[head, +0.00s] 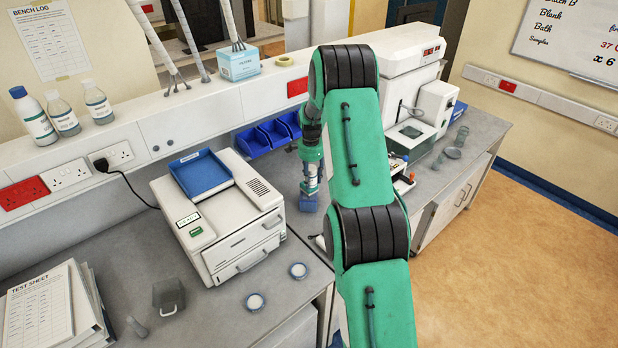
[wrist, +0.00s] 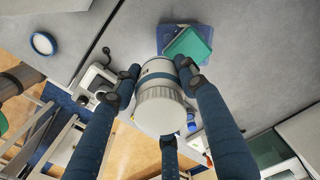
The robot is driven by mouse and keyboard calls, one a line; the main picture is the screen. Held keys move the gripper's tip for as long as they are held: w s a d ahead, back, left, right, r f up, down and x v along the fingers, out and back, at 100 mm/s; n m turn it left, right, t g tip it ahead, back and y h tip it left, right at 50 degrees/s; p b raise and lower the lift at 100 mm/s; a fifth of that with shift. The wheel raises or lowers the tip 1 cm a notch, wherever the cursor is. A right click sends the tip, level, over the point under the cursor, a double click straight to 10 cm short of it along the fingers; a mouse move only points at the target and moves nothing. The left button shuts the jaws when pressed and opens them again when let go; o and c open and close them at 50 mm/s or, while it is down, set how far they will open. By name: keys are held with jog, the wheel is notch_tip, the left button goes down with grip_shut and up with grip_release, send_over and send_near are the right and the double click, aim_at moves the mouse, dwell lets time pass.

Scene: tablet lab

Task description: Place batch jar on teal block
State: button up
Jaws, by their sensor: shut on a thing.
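The teal block (wrist: 188,45) shows just beyond the jar in the wrist view, over a blue square (wrist: 168,36). The jar hides part of the block's near side, and I cannot tell whether they touch.
A white instrument (head: 232,232) with a blue tray (head: 200,173) stands left of my gripper. Blue bins (head: 268,137) line the back. Two round dishes (head: 255,302) (head: 298,270) lie on the front bench. A glass-lidded bath (head: 410,134) and white equipment stand to the right.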

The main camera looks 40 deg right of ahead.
jog(key=shift+w+d+f+p, duration=0.15)
jog(key=shift+w+d, duration=0.3)
jog(key=shift+w, duration=0.25)
jog(key=shift+w+d+p, duration=0.1)
jog(key=shift+w+d, duration=0.3)
jog(key=shift+w, duration=0.3)
jog(key=shift+w+d+f+p, duration=0.15)
jog(key=shift+w+d, duration=0.3)
jog(key=shift+w, duration=0.25)
jog(key=shift+f+p, duration=0.45)
jog(key=shift+f, duration=1.25)
jog(key=shift+f, duration=0.1)
jog(key=o, duration=1.2)
notch_tip(320, 180, up, 12)
jog(key=b, duration=0.2)
